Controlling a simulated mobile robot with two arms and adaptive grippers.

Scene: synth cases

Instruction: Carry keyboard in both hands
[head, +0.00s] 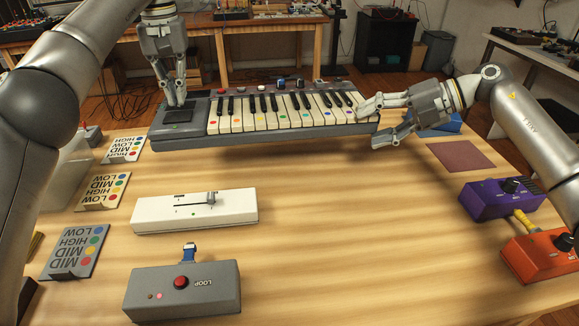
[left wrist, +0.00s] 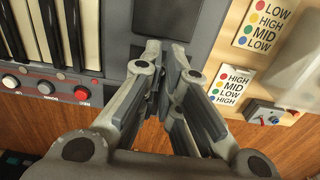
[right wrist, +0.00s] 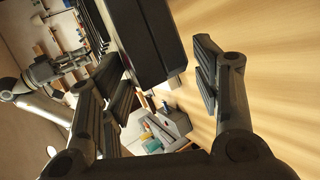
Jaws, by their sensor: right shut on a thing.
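The keyboard (head: 290,138) lies across the far side of the wooden table, with a grey body, white and black keys and coloured dots. Its left end also shows in the left wrist view (left wrist: 115,45). My left gripper (head: 176,103) points down at the keyboard's left end, by the dark pad; its fingers are close together in the left wrist view (left wrist: 165,70), and whether they grip anything is unclear. My right gripper (head: 372,125) is shut on the keyboard's right end, one finger above and one below. The right wrist view shows the keyboard's end (right wrist: 150,40) between the fingers.
A white slider box (head: 235,209) and a grey LOOP pedal (head: 215,288) stand in front of the keyboard. Label cards (head: 75,252) line the left. Purple (head: 490,200) and orange (head: 535,258) pedals stand right, near a brown square mat (head: 460,155). The table's middle is clear.

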